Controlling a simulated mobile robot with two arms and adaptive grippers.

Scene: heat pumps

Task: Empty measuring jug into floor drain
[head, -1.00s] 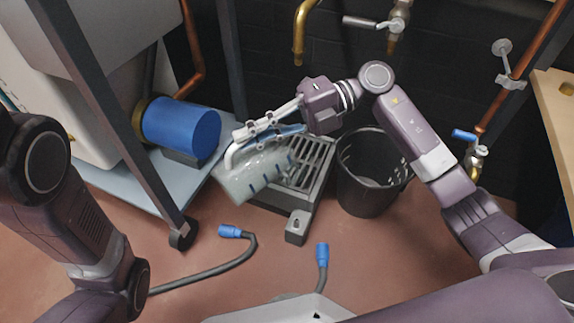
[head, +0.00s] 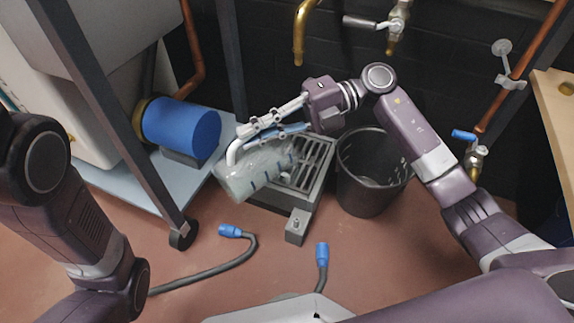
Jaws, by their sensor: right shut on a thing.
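The measuring jug (head: 254,172) is a clear vessel with dark blue marks and a pale handle. It is tilted well over, with its lower end toward the left front. My right gripper (head: 262,134) is shut on the jug at its handle and holds it above the left part of the floor drain. The floor drain (head: 314,163) is a grey slatted grate in a raised frame; the jug hides part of it. I cannot tell how much liquid is in the jug. My left arm shows at the left edge, but its gripper is out of view.
A black bucket (head: 366,190) stands right of the drain. A blue motor (head: 190,128) sits on a light blue base at left, behind a dark frame leg (head: 150,150). Hoses with blue ends (head: 231,231) lie on the front floor. Pipes and taps (head: 476,150) line the back wall.

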